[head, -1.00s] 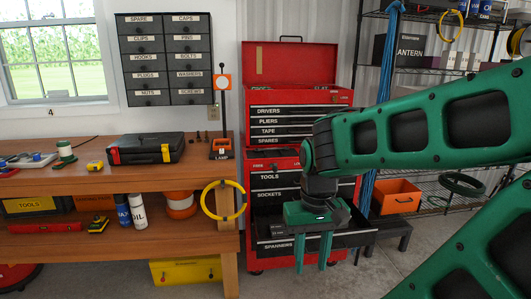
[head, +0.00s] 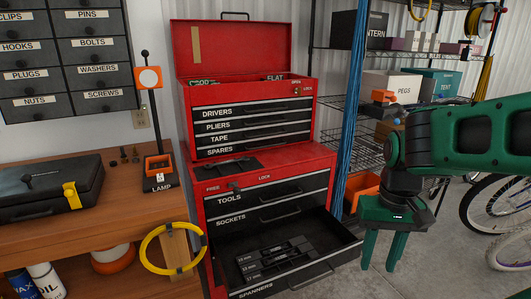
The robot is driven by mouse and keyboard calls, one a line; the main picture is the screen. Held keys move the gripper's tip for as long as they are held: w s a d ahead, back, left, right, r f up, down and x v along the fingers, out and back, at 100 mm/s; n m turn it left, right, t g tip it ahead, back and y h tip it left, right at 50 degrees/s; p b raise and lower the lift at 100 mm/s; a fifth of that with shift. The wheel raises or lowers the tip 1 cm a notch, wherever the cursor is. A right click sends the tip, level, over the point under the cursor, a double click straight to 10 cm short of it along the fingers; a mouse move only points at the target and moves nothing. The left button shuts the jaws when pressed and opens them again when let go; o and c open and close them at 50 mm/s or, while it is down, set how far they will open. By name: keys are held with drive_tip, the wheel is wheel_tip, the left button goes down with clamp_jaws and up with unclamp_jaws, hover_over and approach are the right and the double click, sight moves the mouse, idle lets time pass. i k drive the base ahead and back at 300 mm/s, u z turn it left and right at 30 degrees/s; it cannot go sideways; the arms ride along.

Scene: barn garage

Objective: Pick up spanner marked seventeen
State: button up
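The drawer labelled SPANNERS (head: 330,262) is pulled open at the bottom of the red tool chest. Inside it, toward the left, lies a dark holder (head: 262,267) with rows labelled in mm; the lowest label appears to read 17 mm. I cannot clearly make out the spanners in the dark rows. My gripper (head: 381,268) hangs to the right of the open drawer, fingers pointing down. Its two green fingers are apart with nothing between them.
Blue cords (head: 351,130) hang right of the red chest (head: 255,180). Shelves and bicycle wheels (head: 490,210) are farther right.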

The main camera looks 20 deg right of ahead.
sight(210, 165)
drive_tip(key=z, duration=0.15)
drive_tip(key=i, duration=1)
drive_tip(key=u, duration=0.15)
drive_tip(key=k, duration=1.3)
drive_tip(key=u, duration=0.55)
drive_tip(key=i, duration=1.6)
drive_tip(key=z, duration=0.5)
